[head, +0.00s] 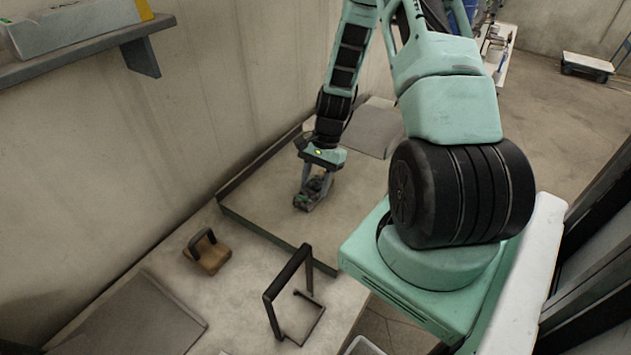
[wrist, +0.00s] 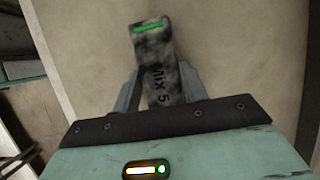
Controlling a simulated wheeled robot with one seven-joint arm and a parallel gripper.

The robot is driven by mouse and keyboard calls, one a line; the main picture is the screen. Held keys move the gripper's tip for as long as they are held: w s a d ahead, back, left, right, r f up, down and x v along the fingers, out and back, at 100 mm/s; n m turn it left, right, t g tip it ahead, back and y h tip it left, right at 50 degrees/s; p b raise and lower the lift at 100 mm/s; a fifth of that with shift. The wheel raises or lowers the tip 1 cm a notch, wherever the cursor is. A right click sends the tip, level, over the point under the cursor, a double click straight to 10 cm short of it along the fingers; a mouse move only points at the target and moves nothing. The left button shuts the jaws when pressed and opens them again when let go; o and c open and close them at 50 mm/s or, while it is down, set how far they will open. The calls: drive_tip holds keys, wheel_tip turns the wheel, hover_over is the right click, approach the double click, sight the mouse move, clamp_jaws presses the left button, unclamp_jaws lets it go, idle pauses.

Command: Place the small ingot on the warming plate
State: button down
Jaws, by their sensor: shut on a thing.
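The small ingot is a mottled grey block (wrist: 158,50) with a green stripe near its far end and "Mix 5" on its face. My gripper (wrist: 160,84) is shut on it, one finger on each side. In the head view my gripper (head: 311,190) is over the rimmed bench area (head: 262,205), pointing down, with the ingot low between its fingers. I cannot tell whether the ingot touches the surface. A flat grey plate (head: 373,130) lies behind my gripper and a darker flat plate (head: 140,320) lies at the front left. Which one is the warming plate is unclear.
A tan block with a dark handle (head: 207,254) stands left of the rimmed area. A black upright frame (head: 290,280) stands at the front. A wall shelf (head: 90,50) with a box is at upper left. The surface around my gripper is clear.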

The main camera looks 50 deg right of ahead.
drive_tip(key=c, duration=0.8)
unclamp_jaws()
drive_tip(key=shift+o, duration=0.2)
drive_tip(key=s+b+v, duration=0.1)
drive_tip(key=b+v, duration=0.2)
drive_tip(key=v, duration=0.9)
drive_tip(key=a+r+n+h, duration=0.1)
drive_tip(key=a+r+n, duration=0.1)
drive_tip(key=a+n, duration=0.35)
drive_tip(key=a+r+n+g, duration=0.1)
drive_tip(key=a+r+n, duration=0.1)
drive_tip(key=a, duration=0.7)
drive_tip(key=a+r+n+h, duration=0.1)
drive_tip(key=a+r+n, duration=0.25)
drive_tip(key=a, duration=0.45)
drive_tip(key=s+a+r+n+t+h, duration=0.1)
drive_tip(key=s+a+r+n, duration=0.1)
drive_tip(key=s+a+n, duration=1.1)
drive_tip(key=shift+s+a+r+t+h, duration=0.2)
drive_tip(key=shift+s+a+t+h, duration=0.15)
drive_tip(key=shift+s+a, duration=0.45)
